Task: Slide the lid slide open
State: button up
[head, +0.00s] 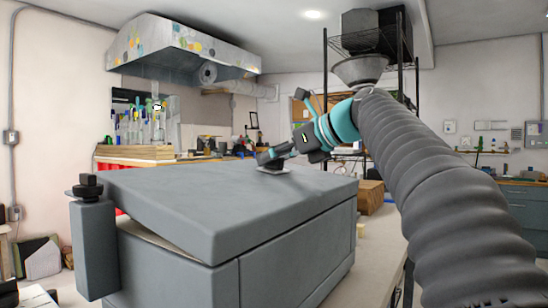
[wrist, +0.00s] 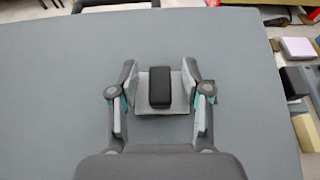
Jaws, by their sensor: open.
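A large grey box (head: 295,250) stands in front of me with a flat grey lid (head: 215,195) on top. A gap shows under the lid at the near left corner. In the wrist view the lid's top (wrist: 55,95) fills most of the picture. A black block-shaped handle (wrist: 159,87) sits on a light plate (wrist: 157,126) on the lid. My gripper (wrist: 159,66) is open, with one finger on each side of the handle and clear space between. In the head view my gripper (head: 272,157) is low over the lid's far part and mostly hides the handle.
A grey post (head: 95,250) with a black knob (head: 88,187) stands at the box's near left corner. A brown carton (head: 370,197) is on the bench (head: 375,245) to the right. A workbench with tools and a shelf rack are behind.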

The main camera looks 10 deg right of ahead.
jog(key=v, duration=1.1)
jog(key=shift+s+d, duration=0.1)
jog(key=shift+d, duration=0.1)
jog(key=shift+s+d+r, duration=0.15)
jog(key=shift+s+d, duration=0.05)
jog(key=shift+s, duration=0.05)
jog(key=shift+a, duration=0.1)
